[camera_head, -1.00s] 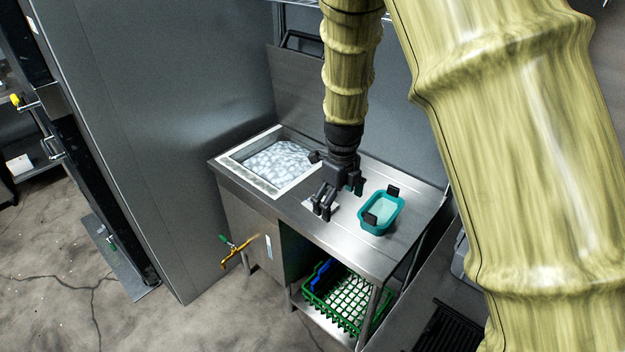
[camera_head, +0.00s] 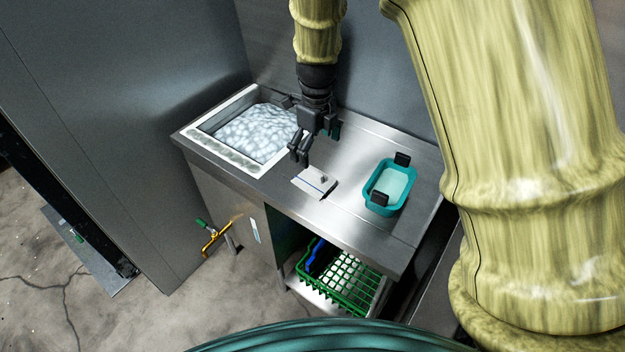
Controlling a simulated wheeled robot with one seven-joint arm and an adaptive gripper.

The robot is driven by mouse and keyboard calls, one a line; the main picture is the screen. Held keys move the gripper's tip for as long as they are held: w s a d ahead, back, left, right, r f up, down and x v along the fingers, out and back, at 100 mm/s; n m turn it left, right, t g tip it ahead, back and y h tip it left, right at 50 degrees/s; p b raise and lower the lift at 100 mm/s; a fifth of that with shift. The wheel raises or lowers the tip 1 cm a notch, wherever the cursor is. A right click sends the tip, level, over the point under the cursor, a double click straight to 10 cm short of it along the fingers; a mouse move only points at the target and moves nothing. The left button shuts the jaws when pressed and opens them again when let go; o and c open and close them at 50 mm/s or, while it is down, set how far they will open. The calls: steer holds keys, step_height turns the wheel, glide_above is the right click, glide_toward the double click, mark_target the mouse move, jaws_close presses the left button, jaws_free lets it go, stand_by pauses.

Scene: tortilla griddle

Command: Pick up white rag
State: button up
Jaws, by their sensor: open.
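The white rag (camera_head: 314,181) lies flat on the steel counter (camera_head: 350,155), between the sink and the teal tub. My gripper (camera_head: 302,158) is open and empty, just behind and to the left of the rag. Its fingers point down. I cannot tell its exact height above the counter.
A sink (camera_head: 225,155) full of suds is at the counter's left. A teal tub (camera_head: 379,208) with black handles and pale liquid stands to the right. A green rack (camera_head: 345,285) sits on the shelf below.

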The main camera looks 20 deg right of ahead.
glide_above(314, 172)
steer(key=w, duration=0.2)
steer(key=f, duration=0.4)
steer(key=shift+s+a, duration=0.2)
steer(key=shift+s+f+p, duration=0.3)
steer(key=shift+s+f, duration=0.05)
steer(key=shift+f, duration=0.25)
steer(key=shift+s+f+p, duration=0.25)
steer(key=shift+s+f, duration=0.05)
steer(key=shift+f, duration=0.25)
steer(key=shift+s+f, duration=0.1)
steer(key=shift+s, duration=0.15)
steer(key=shift+w+f, duration=0.1)
steer(key=shift+f, duration=0.25)
steer(key=shift+w+f, duration=0.5)
steer(key=shift+f, duration=0.15)
steer(key=shift+s+d+f+p, duration=0.1)
steer(key=shift+s+f+p, duration=0.2)
steer(key=shift+s+p, duration=0.3)
steer(key=shift+s+f+p, duration=0.1)
steer(key=shift+f+p, duration=0.75)
steer(key=shift+f, duration=1.15)
steer(key=shift+d, duration=0.1)
